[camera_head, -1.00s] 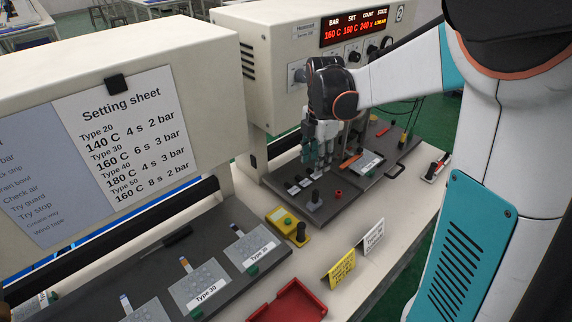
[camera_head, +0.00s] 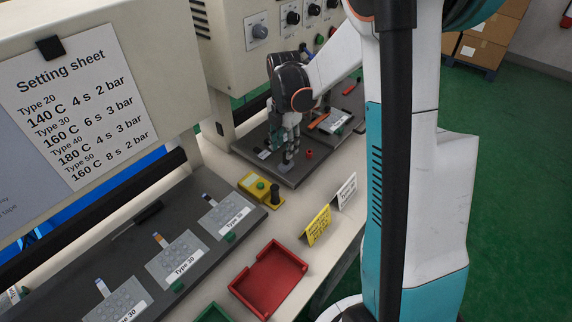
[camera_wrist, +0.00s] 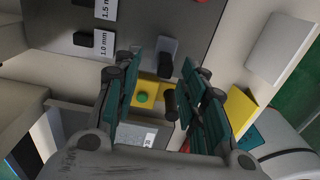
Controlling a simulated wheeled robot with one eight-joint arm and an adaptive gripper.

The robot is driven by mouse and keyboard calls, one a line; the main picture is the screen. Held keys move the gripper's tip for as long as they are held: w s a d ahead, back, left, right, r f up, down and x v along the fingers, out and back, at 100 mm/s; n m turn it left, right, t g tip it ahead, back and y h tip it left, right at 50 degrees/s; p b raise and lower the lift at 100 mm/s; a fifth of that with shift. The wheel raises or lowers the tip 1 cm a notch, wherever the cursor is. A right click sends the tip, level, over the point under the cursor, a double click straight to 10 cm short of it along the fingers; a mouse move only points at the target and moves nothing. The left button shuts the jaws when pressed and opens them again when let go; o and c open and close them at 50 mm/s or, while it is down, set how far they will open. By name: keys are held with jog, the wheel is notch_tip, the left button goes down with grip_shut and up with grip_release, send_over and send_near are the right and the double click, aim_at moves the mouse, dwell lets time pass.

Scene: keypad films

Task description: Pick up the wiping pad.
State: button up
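A small grey block with a black upright handle, likely the wiping pad, shows in the wrist view (camera_wrist: 170,46). It is on the front part of a dark plate (camera_head: 318,163). My gripper (camera_head: 284,161) is low over that plate in the head view and mostly hides the block there. In the wrist view my gripper (camera_wrist: 164,66) is open, with its teal fingers on either side of the handle. A gap shows between fingers and handle. I cannot tell how far the fingertips are above the plate.
A yellow block (camera_head: 249,182) with a green button and a black knob stands near the plate. A yellow card (camera_head: 318,226) and a white card (camera_head: 347,190) stand to the right. A red tray (camera_head: 249,287) is at the front. A small red ring (camera_head: 309,153) lies beside my gripper.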

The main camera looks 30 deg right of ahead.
jog(key=f, duration=0.1)
jog(key=f+b, duration=0.1)
jog(key=f, duration=0.2)
jog(key=shift+s+b, duration=0.3)
jog(key=shift+s, duration=0.05)
jog(key=shift+f, duration=0.45)
jog(key=shift+r, duration=0.1)
grip_shut()
notch_tip(320, 180, up, 20)
jog(key=p, duration=0.5)
jog(key=shift+p, duration=0.3)
